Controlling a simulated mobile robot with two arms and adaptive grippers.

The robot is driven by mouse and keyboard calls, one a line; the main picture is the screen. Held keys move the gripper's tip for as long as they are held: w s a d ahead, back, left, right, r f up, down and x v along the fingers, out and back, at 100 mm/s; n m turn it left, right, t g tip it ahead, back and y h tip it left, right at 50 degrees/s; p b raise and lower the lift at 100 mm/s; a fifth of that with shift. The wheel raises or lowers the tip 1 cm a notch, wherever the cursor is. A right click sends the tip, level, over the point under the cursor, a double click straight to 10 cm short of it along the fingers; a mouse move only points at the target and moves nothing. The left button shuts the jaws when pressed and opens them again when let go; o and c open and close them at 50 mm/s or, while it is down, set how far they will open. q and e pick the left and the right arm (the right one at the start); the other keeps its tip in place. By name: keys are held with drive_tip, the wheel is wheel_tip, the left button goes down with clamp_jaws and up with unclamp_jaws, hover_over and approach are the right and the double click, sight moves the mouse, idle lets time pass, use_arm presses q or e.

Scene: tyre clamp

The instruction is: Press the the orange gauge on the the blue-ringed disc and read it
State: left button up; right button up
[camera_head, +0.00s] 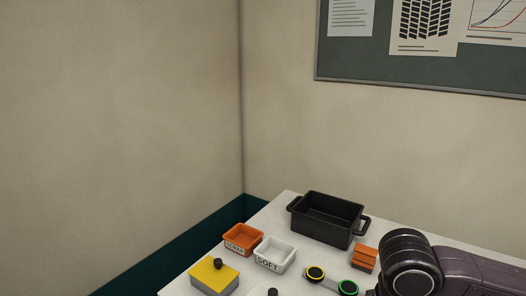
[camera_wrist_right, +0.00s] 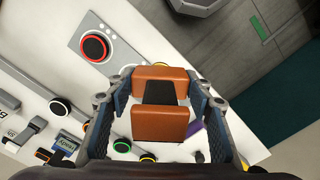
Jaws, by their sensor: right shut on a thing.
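My right gripper (camera_wrist_right: 160,115) is shut on the orange gauge (camera_wrist_right: 166,124), a blocky orange body with a black middle, in the right wrist view. Its fingers stand on both sides of the orange body. The underside of the gauge is hidden, so I cannot tell whether it touches anything below. I cannot make out a blue-ringed disc in either view. In the head view part of my right arm shows at the right, but its gripper does not. My left gripper is not in view.
A red-ringed disc (camera_wrist_right: 95,47) lies on a grey plate. Green-ringed (camera_head: 348,287) and yellow-ringed (camera_head: 315,272) discs lie on the table. A black bin (camera_head: 327,220), orange tray (camera_head: 242,239), white SOFT tray (camera_head: 275,256), yellow-topped block (camera_head: 214,276) and orange piece (camera_head: 364,259) stand there. A small display device (camera_wrist_right: 66,142) also shows.

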drive_tip(key=shift+s+d+m, duration=0.15)
drive_tip(key=shift+s+m, duration=0.25)
drive_tip(key=shift+m, duration=0.3)
idle(0.5)
drive_tip(key=shift+w+r+n, duration=0.2)
drive_tip(key=shift+r+n, duration=0.25)
drive_tip(key=shift+n, duration=0.05)
drive_tip(key=s+a+r+n+g+y, duration=0.1)
drive_tip(key=a+r+n+y, duration=0.1)
drive_tip(key=r+n, duration=1)
drive_tip(key=a+r+n+g+y, duration=0.2)
drive_tip(key=r+n+y, duration=0.1)
drive_tip(key=r+n, duration=0.9)
drive_tip(key=shift+s, duration=0.35)
drive_tip(key=shift+f, duration=0.15)
